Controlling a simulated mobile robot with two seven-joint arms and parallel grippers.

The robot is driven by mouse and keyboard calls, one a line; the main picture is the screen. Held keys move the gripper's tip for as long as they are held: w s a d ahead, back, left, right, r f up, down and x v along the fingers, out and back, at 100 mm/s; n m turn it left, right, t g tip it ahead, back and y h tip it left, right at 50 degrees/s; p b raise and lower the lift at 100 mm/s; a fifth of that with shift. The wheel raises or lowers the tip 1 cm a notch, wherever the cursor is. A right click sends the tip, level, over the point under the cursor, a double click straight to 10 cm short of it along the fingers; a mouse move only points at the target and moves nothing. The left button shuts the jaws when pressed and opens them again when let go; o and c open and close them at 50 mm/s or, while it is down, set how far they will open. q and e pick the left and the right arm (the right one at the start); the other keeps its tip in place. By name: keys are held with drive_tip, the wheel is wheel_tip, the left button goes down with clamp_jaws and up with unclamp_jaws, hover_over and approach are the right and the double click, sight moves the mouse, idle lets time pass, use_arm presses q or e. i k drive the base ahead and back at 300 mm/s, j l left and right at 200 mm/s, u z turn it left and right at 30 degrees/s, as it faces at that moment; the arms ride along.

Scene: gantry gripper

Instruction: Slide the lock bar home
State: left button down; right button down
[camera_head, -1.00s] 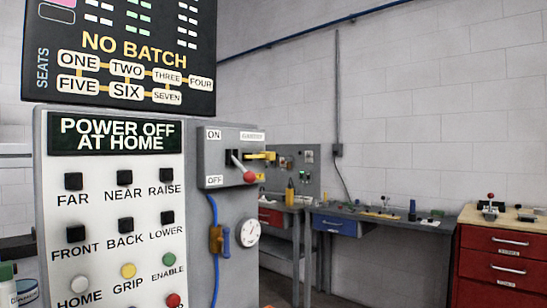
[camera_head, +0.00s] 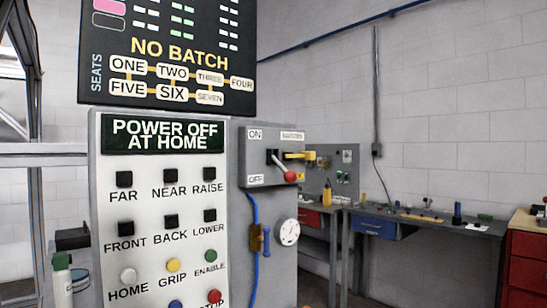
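The grey switch box (camera_head: 262,157) is mounted at the right of the control panel, with an ON label above and an OFF label below. Its lever ends in a red knob (camera_head: 290,177) and slants down to the right, towards the OFF end. A yellow bar (camera_head: 297,156), apparently the lock bar, sticks out at the right of the lever slot. I cannot tell how far in it sits. Neither of my grippers is in view.
The white control panel (camera_head: 150,238) carries several buttons and a display (camera_head: 163,134) reading POWER OFF AT HOME. A black NO BATCH board (camera_head: 168,58) hangs above. A blue valve handle (camera_head: 266,240) and round gauge (camera_head: 288,232) sit below the switch box. Workbenches (camera_head: 430,222) stand behind, right.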

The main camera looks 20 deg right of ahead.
sight(309, 156)
drive_tip(key=i+l+u, duration=0.15)
drive_tip(key=l, duration=0.45)
drive_tip(key=i+l+u, duration=0.15)
drive_tip(key=l, duration=0.45)
drive_tip(key=i+l+u, duration=0.15)
drive_tip(key=l, duration=0.45)
drive_tip(key=l+u, duration=0.15)
drive_tip(key=l, duration=0.45)
